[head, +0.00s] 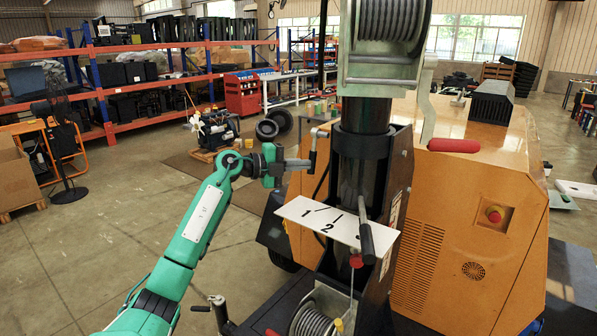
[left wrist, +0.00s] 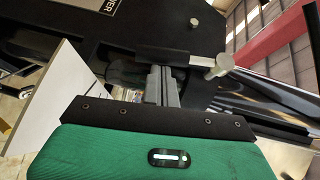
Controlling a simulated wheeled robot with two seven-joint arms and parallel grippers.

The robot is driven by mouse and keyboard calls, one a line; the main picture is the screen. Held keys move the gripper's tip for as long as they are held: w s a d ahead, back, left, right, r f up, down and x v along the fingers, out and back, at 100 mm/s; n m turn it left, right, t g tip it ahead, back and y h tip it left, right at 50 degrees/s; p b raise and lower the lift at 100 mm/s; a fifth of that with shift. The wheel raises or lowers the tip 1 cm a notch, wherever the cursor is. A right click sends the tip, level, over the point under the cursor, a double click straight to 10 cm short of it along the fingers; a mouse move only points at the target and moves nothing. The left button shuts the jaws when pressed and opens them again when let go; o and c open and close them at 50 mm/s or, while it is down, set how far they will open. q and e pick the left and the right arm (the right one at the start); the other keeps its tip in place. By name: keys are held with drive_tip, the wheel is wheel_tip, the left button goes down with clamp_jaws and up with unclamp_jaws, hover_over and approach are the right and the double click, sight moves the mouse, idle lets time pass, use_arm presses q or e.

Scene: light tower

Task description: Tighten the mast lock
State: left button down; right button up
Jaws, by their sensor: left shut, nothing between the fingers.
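The black mast (head: 365,170) of the light tower stands upright in its frame. A small metal crank-like handle (head: 314,148), which looks like the mast lock, sticks out from the mast's left side. In the left wrist view a pale metal handle (left wrist: 222,66) sits on a dark rod just beyond and right of my fingers. My left gripper (head: 302,164) points right at the mast, close to the handle; it also shows in the left wrist view (left wrist: 162,84). It is shut and empty. I cannot tell whether it touches the handle. My right gripper is not in view.
A white numbered plate (head: 325,222) with a black lever (head: 367,234) juts out below my gripper. A winch drum (head: 388,20) is above, with a red crank grip (head: 453,146) at right. The orange generator housing (head: 470,225) stands right of the mast. Floor at left is open.

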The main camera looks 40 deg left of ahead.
use_arm(q)
drive_tip(key=shift+w+f+m+t+b, duration=0.35)
drive_tip(key=shift+f+b, duration=0.25)
drive_tip(key=shift+b, duration=0.35)
drive_tip(key=shift+w+a+t+b, duration=0.1)
drive_tip(key=shift+w+t+b, duration=0.3)
drive_tip(key=shift+b, duration=0.1)
drive_tip(key=shift+r, duration=0.1)
